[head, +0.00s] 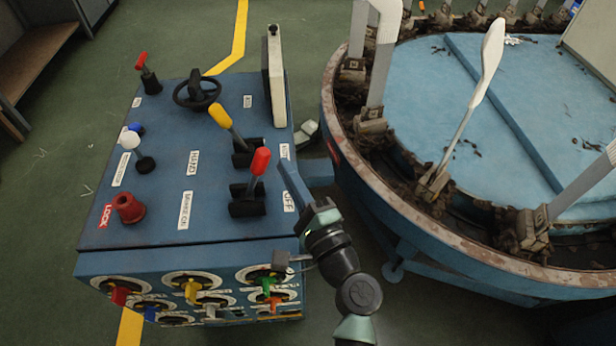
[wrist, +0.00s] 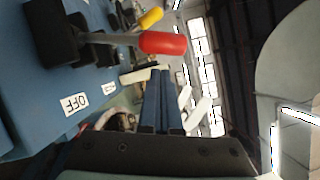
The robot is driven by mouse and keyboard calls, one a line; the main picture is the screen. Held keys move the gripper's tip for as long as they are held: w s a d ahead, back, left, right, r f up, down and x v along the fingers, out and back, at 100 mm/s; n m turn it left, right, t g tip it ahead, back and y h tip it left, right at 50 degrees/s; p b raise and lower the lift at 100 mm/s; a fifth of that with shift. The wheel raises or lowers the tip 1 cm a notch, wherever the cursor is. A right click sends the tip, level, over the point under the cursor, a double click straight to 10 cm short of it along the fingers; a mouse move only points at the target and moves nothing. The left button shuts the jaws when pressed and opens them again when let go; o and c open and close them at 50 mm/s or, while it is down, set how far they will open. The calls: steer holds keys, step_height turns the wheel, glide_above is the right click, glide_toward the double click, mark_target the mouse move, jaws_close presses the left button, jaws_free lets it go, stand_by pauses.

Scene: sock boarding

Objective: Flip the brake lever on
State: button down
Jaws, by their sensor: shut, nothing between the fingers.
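The brake lever has a red handle (head: 260,162) on a grey shaft in a black slotted base (head: 248,206). It leans right, toward the OFF label (head: 289,201), away from the left label (head: 184,210), which seems to read BRAKE ON. In the wrist view, the red handle (wrist: 163,43) lies just beyond my closed fingertips (wrist: 160,74). I see no clear contact.
A yellow-handled lever (head: 220,116) stands behind the red one. A red LOCK knob (head: 128,207), a small black wheel (head: 197,91) and other levers share the blue panel (head: 215,165). A round blue machine (head: 400,215) with upright forms stands close on the right.

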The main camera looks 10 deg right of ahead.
mark_target(265, 165)
steer(key=shift+s+a+r, duration=0.1)
steer(key=shift+a+r, duration=0.05)
steer(key=shift+a, duration=0.4)
steer(key=shift+r, duration=0.1)
steer(key=shift+a+r+n+p, duration=0.2)
steer(key=shift+a+n+p, duration=0.1)
steer(key=shift+n+p, duration=0.1)
steer(key=shift+a+r+g, duration=0.1)
steer(key=shift+a+g, duration=0.05)
steer(key=shift+g, duration=0.15)
steer(key=shift+a+r+n+p, duration=0.45)
steer(key=shift+a+n+p, duration=0.25)
steer(key=shift+n+p, duration=0.15)
steer(key=shift+a+r+n+g+h+p, duration=0.2)
steer(key=shift+a+n+g+p, duration=0.15)
steer(key=shift+a+n+p, duration=0.55)
steer(key=shift+a+r+n+g+h+p, duration=0.1)
steer(key=shift+a+n+g+h+p, duration=0.15)
steer(key=shift+a+n+p, duration=0.6)
steer(key=shift+a+r+n+g+h+p, duration=0.15)
steer(key=shift+a+n+g+p, duration=0.3)
steer(key=shift+a, duration=0.75)
